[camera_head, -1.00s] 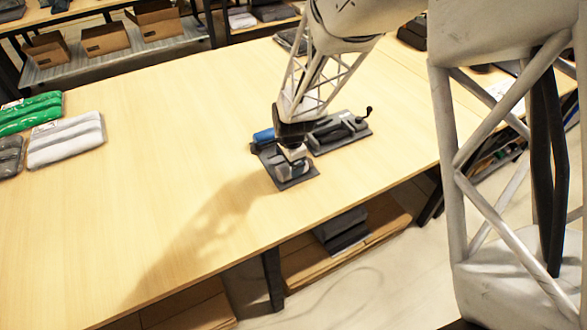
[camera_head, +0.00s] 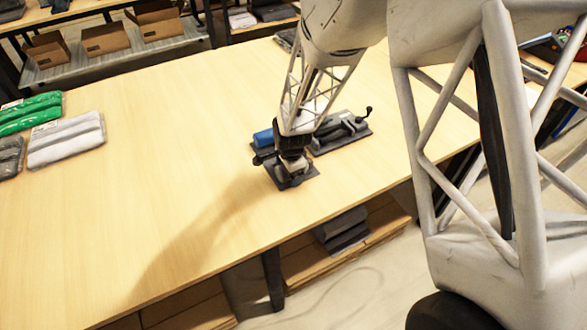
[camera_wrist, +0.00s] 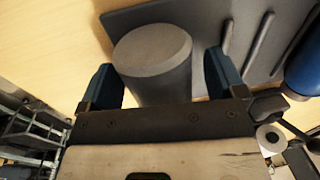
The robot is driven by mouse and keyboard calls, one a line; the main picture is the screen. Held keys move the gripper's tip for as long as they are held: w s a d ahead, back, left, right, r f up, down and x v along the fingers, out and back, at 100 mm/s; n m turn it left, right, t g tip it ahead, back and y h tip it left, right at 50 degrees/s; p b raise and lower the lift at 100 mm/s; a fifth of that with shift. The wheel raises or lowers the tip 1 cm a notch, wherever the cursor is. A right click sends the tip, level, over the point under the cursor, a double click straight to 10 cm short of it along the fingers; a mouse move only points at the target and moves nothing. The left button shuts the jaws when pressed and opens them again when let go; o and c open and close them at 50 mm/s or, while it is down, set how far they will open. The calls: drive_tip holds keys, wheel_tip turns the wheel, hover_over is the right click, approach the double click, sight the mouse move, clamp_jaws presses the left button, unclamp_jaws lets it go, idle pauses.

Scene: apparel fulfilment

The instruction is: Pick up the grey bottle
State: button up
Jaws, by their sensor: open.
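The grey bottle (camera_wrist: 155,55) shows in the wrist view as a grey cylinder with its round end toward the camera. It lies between the two blue fingers of my gripper (camera_wrist: 160,85). The fingers are open, one on each side, with a gap visible at least on the left. In the head view my gripper (camera_head: 290,172) is low over a dark tray (camera_head: 307,178) near the table's front edge. There the bottle is mostly hidden by my gripper.
A blue cylinder (camera_head: 263,138) lies just behind my gripper and also shows at the right of the wrist view (camera_wrist: 305,70). A second dark tray (camera_head: 352,136) with dark items stands to the right. Green (camera_head: 30,112) and white (camera_head: 65,140) packages lie at the left. The middle table is clear.

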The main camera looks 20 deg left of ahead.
idle(0.4)
drive_tip(key=c, duration=1)
drive_tip(key=shift+r, duration=0.15)
drive_tip(key=shift+c, duration=0.2)
drive_tip(key=shift+r, duration=0.8)
wheel_tip(320, 180, up, 2)
drive_tip(key=s+d, duration=0.3)
drive_tip(key=s, duration=0.1)
drive_tip(key=s+d, duration=0.2)
drive_tip(key=s, duration=0.3)
drive_tip(key=s+d+r, duration=0.1)
drive_tip(key=s+d, duration=0.2)
drive_tip(key=s, duration=0.1)
drive_tip(key=shift+s+d, duration=0.2)
drive_tip(key=shift+d, duration=0.15)
drive_tip(key=shift+w+r, duration=0.1)
